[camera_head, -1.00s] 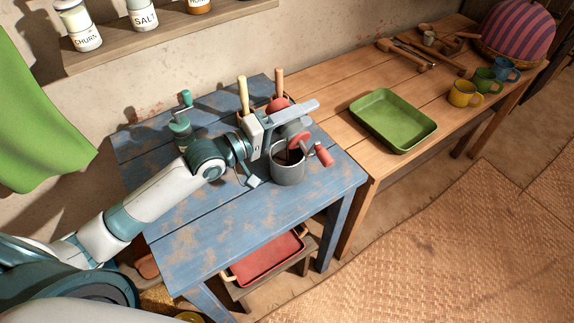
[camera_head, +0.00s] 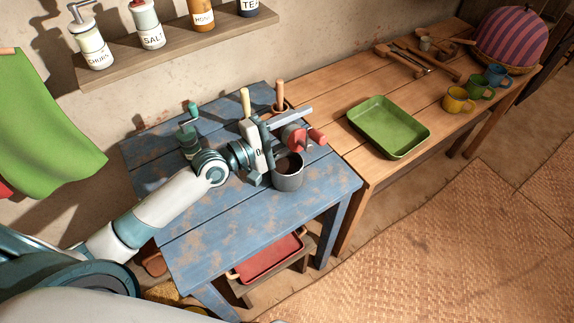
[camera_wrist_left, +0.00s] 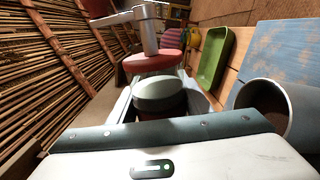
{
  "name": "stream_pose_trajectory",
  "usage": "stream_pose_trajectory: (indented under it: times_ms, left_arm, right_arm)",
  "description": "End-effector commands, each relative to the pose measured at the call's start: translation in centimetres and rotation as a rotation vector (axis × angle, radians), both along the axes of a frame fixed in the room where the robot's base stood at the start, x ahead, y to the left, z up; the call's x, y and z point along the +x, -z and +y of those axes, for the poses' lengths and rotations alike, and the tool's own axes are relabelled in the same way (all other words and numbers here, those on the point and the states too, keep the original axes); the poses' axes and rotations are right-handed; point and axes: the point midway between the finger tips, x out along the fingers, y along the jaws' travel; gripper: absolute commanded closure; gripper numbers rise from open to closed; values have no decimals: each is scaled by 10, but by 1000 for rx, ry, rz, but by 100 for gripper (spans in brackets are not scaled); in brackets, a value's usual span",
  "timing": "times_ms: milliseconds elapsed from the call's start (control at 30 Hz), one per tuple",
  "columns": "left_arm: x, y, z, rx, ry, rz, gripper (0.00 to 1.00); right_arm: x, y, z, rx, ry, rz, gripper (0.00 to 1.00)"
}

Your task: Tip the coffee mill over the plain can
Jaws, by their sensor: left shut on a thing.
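My left gripper (camera_head: 268,143) is shut on the red coffee mill (camera_head: 293,137) and holds it tilted, nearly on its side, above the back rim of the plain can. The mill's red crank knob points right. In the left wrist view the mill (camera_wrist_left: 158,95) shows a pale-green band, a red top and a metal crank. The plain can (camera_head: 288,180) is grey and stands upright on the blue table. Its inside looks dark; whether it holds anything I cannot tell. Part of its rim shows in the left wrist view (camera_wrist_left: 288,118). My right gripper is not in view.
A green mill (camera_head: 189,140) stands on the blue table (camera_head: 215,230) left of my gripper. A green tray (camera_head: 390,127) and several mugs are on the wooden table at right. The blue table's front is clear.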

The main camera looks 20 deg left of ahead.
Motion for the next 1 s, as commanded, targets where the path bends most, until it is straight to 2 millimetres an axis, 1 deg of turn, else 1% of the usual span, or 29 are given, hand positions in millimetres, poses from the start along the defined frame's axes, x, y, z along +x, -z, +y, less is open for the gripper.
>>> stream_pose_trajectory:
  times_ms: [33,100,233,467,567,667,767,1000]
  left_arm:
    - [0,-8,0,-46,-1,38,81]
    - [0,-8,0,-98,0,80,81]
    - [0,-5,0,-142,0,116,81]
    - [0,-5,0,-142,0,116,81]
    - [0,-6,0,-155,0,126,81]
    - [0,-11,0,-208,0,169,81]
    - [0,-17,0,-307,-1,250,81]
    - [0,-27,0,-600,-2,491,81]
  right_arm:
    - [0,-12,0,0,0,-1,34]
    - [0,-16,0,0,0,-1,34]
    - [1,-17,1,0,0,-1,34]
    - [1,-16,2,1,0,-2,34]
    - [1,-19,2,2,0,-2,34]
    - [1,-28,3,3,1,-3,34]
    - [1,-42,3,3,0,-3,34]
    - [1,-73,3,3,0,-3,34]
